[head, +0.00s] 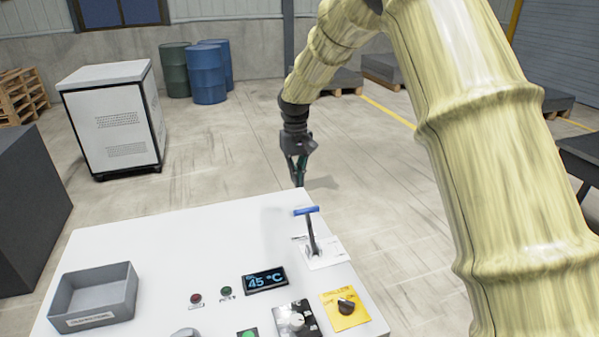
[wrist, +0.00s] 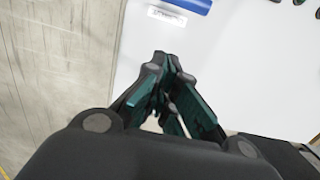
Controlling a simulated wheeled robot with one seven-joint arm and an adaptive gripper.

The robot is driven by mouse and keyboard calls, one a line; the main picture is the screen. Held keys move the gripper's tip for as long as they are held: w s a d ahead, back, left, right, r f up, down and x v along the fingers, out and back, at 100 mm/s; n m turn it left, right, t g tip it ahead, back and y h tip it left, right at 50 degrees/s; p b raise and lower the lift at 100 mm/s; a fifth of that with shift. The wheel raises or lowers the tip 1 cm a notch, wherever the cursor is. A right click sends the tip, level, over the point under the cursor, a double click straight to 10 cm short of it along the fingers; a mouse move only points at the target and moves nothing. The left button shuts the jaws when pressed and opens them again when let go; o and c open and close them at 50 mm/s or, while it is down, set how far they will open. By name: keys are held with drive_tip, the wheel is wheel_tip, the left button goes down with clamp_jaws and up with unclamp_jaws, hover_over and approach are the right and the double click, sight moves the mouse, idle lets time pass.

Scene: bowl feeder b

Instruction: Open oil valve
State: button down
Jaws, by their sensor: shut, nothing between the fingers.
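A valve lever with a blue T-shaped handle (head: 306,211) on a dark stem stands on a white plate near the right back part of the white table. I cannot read its label in the head view. My gripper (head: 299,178) hangs fingers down by the table's back edge, behind and a little left of the blue handle, apart from it. In the wrist view my gripper (wrist: 164,62) has its fingers together with nothing between them. Part of a blue handle (wrist: 187,4) shows at the top edge there, beside a small label, clear of the fingers.
The white table (head: 165,245) carries a grey bin (head: 95,297), a display reading 45 °C (head: 265,280), a black knob on a yellow plate (head: 346,305) and several buttons. A white cabinet (head: 115,120) and drums (head: 206,75) stand behind. The table's back middle is clear.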

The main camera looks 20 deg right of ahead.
wheel_tip(320, 180, down, 6)
drive_tip(key=s+p, duration=0.2)
drive_tip(key=p, duration=0.1)
drive_tip(key=shift+s+r+p, duration=0.15)
drive_tip(key=shift+s+r, duration=0.1)
drive_tip(key=shift+s, duration=0.35)
drive_tip(key=shift+s+r+p, duration=0.15)
drive_tip(key=shift+s+r, duration=0.1)
drive_tip(key=shift+s, duration=0.35)
drive_tip(key=shift+t, duration=0.3)
